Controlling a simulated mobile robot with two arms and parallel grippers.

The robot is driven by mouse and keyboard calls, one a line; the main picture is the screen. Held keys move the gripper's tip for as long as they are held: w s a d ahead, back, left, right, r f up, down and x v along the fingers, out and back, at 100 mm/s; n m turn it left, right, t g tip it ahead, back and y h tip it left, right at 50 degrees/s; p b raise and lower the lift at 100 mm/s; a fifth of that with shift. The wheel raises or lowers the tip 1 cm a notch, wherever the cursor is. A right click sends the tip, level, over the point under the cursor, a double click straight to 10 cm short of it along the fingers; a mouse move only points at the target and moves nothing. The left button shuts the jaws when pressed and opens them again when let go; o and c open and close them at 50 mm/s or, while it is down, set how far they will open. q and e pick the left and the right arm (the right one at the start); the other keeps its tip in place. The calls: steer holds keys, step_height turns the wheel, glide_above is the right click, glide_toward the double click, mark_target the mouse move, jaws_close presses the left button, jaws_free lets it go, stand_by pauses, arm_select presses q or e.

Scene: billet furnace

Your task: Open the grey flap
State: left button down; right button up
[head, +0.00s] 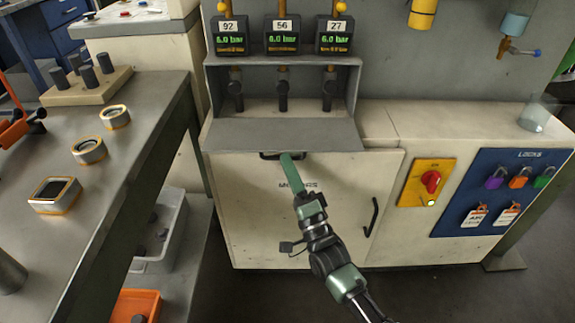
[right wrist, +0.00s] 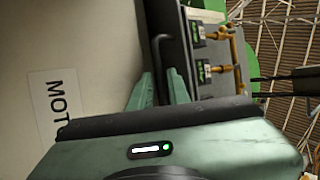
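The grey flap (head: 285,135) is a flat plate at the front of the grey box under the gauges. It slants outward, and the box's inside shows above it. A dark bar handle (head: 268,155) sits at the flap's lower front edge, and it also shows in the right wrist view (right wrist: 158,45). My right gripper (head: 288,160) reaches up to this handle. In the right wrist view its two green fingers (right wrist: 160,85) stand apart, with the bar appearing between or just beyond their tips; contact is unclear. My left gripper is out of view.
Three dark-handled valves (head: 282,95) stand inside the box. Below is a cream cabinet door (head: 250,225) with its own black handle (head: 372,217). A red switch (head: 430,181) and a blue lock board (head: 500,190) are at right. A steel table (head: 130,165) is at left.

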steer(key=shift+w+a+r, duration=0.1)
steer(key=shift+w+r, duration=0.1)
steer(key=shift+w, duration=0.15)
jaws_close()
steer(key=shift+f, duration=0.1)
stand_by(1.1)
